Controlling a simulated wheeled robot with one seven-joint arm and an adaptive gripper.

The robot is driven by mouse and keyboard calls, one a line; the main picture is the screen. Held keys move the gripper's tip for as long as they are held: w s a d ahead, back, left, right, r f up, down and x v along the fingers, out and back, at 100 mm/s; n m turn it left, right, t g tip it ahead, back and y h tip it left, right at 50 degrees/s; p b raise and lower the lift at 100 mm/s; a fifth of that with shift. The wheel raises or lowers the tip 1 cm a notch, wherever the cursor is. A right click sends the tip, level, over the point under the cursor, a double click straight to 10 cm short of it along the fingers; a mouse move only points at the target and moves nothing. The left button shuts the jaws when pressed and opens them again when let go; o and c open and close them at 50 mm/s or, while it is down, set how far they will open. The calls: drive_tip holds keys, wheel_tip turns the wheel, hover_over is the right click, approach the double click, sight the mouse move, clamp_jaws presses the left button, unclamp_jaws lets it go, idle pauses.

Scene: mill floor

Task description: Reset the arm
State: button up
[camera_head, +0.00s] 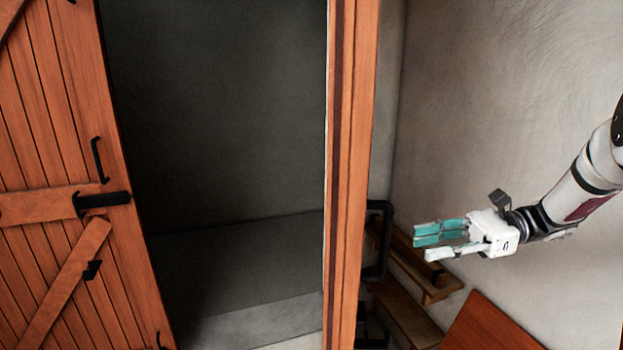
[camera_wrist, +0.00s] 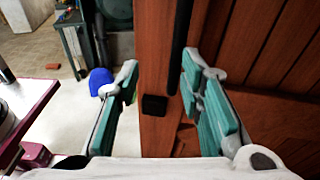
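My arm reaches in from the right edge in the head view. My gripper (camera_head: 437,245) points left, in front of the pale wall and to the right of the door frame. Its teal-padded fingers are apart with nothing between them. In the wrist view my gripper (camera_wrist: 158,100) also shows open, with one finger on each side. Behind the gap between the fingers stands a reddish wooden plank surface with a dark bar on it.
A plank door (camera_head: 60,200) with black handles stands open at the left. The doorway's wooden post (camera_head: 350,180) is left of my gripper. Wooden steps (camera_head: 410,310) and a brown panel (camera_head: 490,325) lie below it. A blue object (camera_wrist: 101,80) shows in the wrist view.

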drive_tip(key=s+a+r+n+g+h, duration=0.1)
drive_tip(key=s+a+r+n+h, duration=0.1)
drive_tip(key=s+a+n+h, duration=0.3)
drive_tip(key=s+r+n+t+h, duration=0.2)
drive_tip(key=s+n+t+h, duration=0.4)
drive_tip(key=s+n+h, duration=0.5)
drive_tip(key=s+n, duration=0.1)
drive_tip(key=s, duration=0.4)
drive_tip(key=shift+s+a+r+t, duration=0.2)
drive_tip(key=shift+a+t, duration=0.1)
drive_tip(key=shift+t, duration=0.1)
drive_tip(key=shift+w+a, duration=0.1)
